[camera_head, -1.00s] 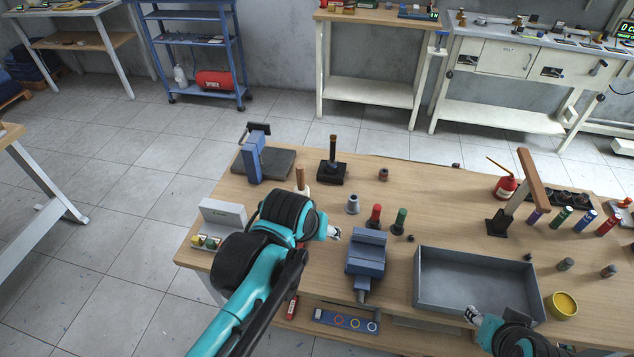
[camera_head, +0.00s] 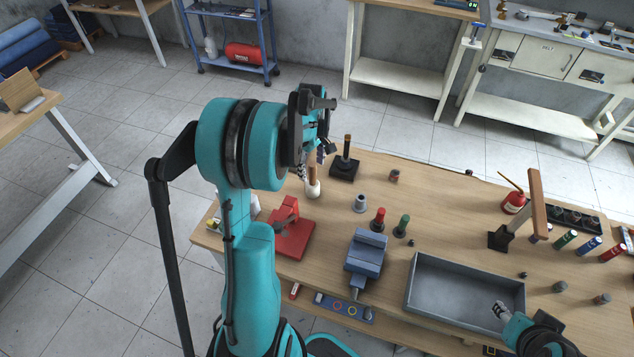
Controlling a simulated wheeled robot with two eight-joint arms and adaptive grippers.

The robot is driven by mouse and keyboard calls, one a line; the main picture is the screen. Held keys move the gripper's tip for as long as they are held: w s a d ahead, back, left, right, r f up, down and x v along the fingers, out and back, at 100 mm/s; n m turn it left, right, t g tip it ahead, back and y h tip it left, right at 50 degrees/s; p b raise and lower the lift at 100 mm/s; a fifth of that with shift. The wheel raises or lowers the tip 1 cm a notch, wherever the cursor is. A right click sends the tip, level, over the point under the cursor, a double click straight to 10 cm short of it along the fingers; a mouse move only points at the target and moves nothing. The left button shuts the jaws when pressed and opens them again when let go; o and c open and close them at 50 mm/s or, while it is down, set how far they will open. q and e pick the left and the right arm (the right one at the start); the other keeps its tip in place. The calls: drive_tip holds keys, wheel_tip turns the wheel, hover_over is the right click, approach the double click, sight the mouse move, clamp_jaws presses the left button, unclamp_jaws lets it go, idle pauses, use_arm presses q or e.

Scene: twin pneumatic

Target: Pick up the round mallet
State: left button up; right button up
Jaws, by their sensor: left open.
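The round mallet seems to be the piece with a pale rounded head (camera_head: 313,190) on the bench, its wooden handle pointing up. The upper handle is partly hidden by my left gripper. My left gripper (camera_head: 316,160) is open, fingers pointing down, at the top of the handle. I cannot tell whether the handle is between the fingers or behind them. A second handled tool (camera_head: 345,165) with a dark square base stands just behind and to the right. My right gripper (camera_head: 499,310) is low at the right, over the grey tray's edge; its jaw state is unclear.
A red stand (camera_head: 292,240) is close in front of the mallet. A grey cone (camera_head: 360,203), a red-handled piece (camera_head: 378,220), a green-handled piece (camera_head: 402,226) and a blue vise (camera_head: 366,253) stand to the right. The grey tray (camera_head: 410,285) is further right.

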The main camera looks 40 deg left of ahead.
sight(313, 182)
use_arm(q)
drive_tip(key=f+b, duration=0.1)
drive_tip(key=f, duration=0.3)
drive_tip(key=f+b, duration=0.1)
drive_tip(key=f, duration=0.2)
drive_tip(key=shift+s+d+b, duration=0.25)
drive_tip(key=shift+d+b, duration=0.1)
clamp_jaws()
drive_tip(key=shift+r, duration=0.1)
